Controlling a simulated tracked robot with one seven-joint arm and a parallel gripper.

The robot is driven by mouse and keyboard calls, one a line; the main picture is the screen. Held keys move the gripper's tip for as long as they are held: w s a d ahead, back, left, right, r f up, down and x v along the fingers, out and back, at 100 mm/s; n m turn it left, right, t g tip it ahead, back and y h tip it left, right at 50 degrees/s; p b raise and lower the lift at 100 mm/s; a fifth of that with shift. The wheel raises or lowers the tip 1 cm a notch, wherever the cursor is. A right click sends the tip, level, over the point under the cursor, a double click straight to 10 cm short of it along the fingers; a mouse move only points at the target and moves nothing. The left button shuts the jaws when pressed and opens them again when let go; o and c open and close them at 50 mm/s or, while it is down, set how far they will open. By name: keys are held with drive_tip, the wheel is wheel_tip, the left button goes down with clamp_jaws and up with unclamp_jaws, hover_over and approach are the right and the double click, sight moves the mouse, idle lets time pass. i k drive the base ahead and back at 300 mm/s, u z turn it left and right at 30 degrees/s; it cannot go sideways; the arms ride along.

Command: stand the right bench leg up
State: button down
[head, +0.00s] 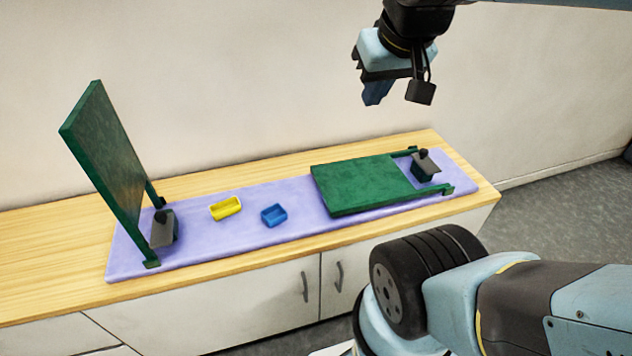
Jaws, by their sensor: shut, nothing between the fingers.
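The right bench leg (365,184) is a dark green panel lying flat on the right part of the lilac mat (300,222). Two green bars run from its right end, with a grey block with a dark knob (425,167) between them. The left bench leg (108,150) is a similar green panel, raised and leaning to the left. My gripper (376,94) is shut and empty, in the air above and behind the right leg, clear of everything. Its fingers are small and partly hidden by its own parts.
A yellow tray (226,208) and a blue tray (273,215) sit on the mat between the legs. Another grey block (163,229) stands at the left leg's base. The wooden counter (40,262) has a wall behind it. Bare mat lies around the trays.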

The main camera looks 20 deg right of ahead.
sight(357, 184)
drive_tip(key=z, duration=0.8)
drive_tip(key=k, duration=2.1)
drive_tip(key=u, duration=0.75)
drive_tip(key=i, duration=1)
